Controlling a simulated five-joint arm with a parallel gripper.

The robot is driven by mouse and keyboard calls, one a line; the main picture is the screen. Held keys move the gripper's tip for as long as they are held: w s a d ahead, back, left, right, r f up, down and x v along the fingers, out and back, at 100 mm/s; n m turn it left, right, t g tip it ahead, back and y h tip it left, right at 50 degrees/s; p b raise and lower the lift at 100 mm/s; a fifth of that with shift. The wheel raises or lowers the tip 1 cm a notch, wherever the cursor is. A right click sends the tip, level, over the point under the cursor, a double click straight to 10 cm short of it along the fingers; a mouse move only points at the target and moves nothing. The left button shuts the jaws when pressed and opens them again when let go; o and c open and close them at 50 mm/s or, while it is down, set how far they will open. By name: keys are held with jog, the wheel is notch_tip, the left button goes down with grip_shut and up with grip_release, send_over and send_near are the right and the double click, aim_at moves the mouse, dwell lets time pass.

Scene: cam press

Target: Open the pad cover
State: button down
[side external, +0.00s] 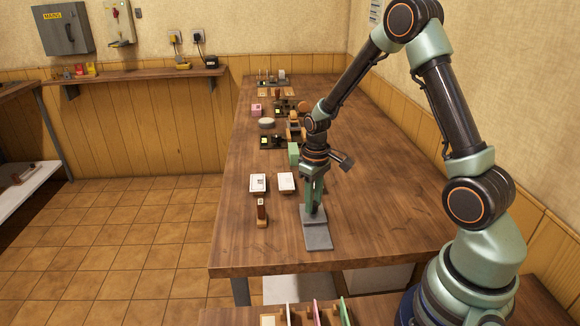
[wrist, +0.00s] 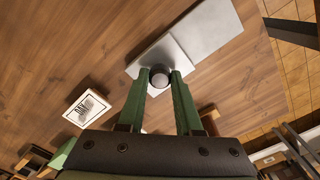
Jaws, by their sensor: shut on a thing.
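The ink pad (side external: 318,238) is a grey box on the near part of the table, with a flat grey cover on it. In the wrist view the cover (wrist: 142,66) lies over one end, and a wider light grey surface (wrist: 212,32) extends beyond it. A dark round knob (wrist: 159,77) stands on the cover. My gripper (side external: 314,208) points down at the pad. In the wrist view its green fingers (wrist: 160,74) are shut on the knob from both sides. The inside of the pad cannot be made out.
Two white cards (side external: 258,183) (side external: 286,182) lie left of and behind the pad. Several small devices (side external: 274,142) line the far table. A rack of coloured pieces (side external: 317,314) is at the near edge. Table right of the pad is clear.

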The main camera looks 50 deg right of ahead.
dwell(0.6)
jog(key=s+a, duration=0.5)
jog(key=shift+s+a, duration=0.2)
jog(key=shift+a, duration=0.1)
jog(key=c, duration=0.6)
grip_release()
jog(key=shift+d, duration=0.1)
jog(key=shift+r, duration=0.1)
notch_tip(320, 180, up, 12)
